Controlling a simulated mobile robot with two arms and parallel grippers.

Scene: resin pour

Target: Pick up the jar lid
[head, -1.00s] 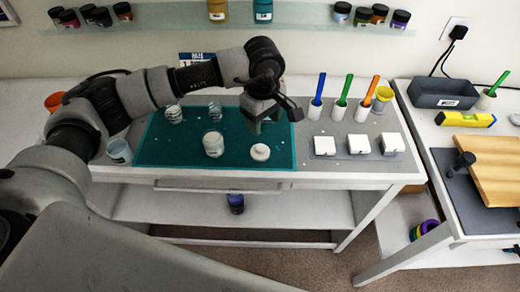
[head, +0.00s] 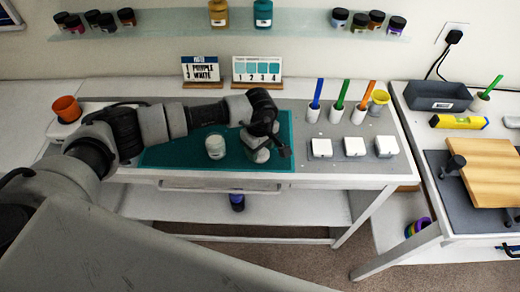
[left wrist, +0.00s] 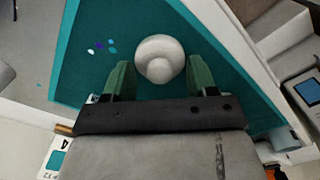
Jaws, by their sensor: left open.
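The jar lid (left wrist: 160,58) is white and round with a raised knob-like middle, lying on the teal mat (head: 180,155). In the left wrist view it sits between the tips of the two green fingers of my left gripper (left wrist: 160,74), with a gap on each side. The gripper is open and holds nothing. In the head view my left gripper (head: 258,150) is over the mat's front right part and largely hides the lid. A glass jar with pale contents (head: 215,147) stands on the mat, left of the gripper. My right gripper is not in view.
Right of the mat are several white cups with coloured handles, a yellow cup (head: 378,101) and white square pieces (head: 354,146). Two cards (head: 257,69) stand behind the mat. An orange cup (head: 66,108) is at the left. Coloured specks lie on the mat.

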